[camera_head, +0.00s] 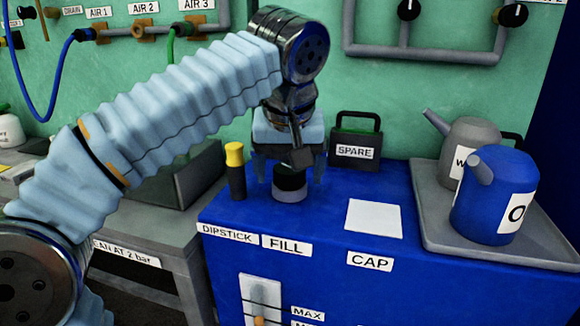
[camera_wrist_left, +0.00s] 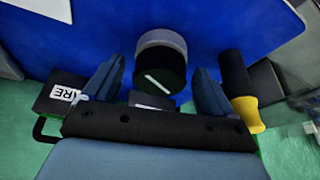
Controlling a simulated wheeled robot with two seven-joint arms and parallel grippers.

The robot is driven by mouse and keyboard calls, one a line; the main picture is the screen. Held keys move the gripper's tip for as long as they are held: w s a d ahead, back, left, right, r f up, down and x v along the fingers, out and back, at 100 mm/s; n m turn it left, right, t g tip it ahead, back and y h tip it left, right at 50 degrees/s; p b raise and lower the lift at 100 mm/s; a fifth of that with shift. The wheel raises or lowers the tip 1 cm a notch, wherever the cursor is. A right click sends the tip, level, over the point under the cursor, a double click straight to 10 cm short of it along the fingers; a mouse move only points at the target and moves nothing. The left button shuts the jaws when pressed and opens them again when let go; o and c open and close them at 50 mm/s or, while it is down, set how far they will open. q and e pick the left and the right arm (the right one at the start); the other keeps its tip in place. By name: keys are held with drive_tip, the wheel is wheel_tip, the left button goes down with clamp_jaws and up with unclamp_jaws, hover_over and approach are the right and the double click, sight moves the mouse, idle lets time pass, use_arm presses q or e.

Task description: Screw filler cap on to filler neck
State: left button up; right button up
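The black filler cap (camera_head: 289,179) sits on top of the grey filler neck (camera_head: 290,195) behind the FILL label, on the blue tank. How far it is threaded cannot be told. In the left wrist view the cap (camera_wrist_left: 160,72) shows a white line across its top, with the pale neck (camera_wrist_left: 160,38) beyond it. My left gripper (camera_head: 288,176) points down over the cap. Its two blue fingers stand apart on either side of the cap, with visible gaps in the left wrist view (camera_wrist_left: 159,78). My right gripper is out of view.
A yellow-topped dipstick (camera_head: 235,170) stands close left of the gripper. A dark SPARE box (camera_head: 355,145) is behind right. A white CAP pad (camera_head: 374,218) lies bare. A blue oil can (camera_head: 492,195) and a grey can (camera_head: 468,140) stand on a grey tray (camera_head: 436,235) at right.

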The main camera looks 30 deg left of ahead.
use_arm(q)
drive_tip(key=shift+r, duration=0.1)
drive_tip(key=p+v, duration=0.4)
drive_tip(key=v, duration=0.8)
drive_tip(key=shift+d, duration=0.1)
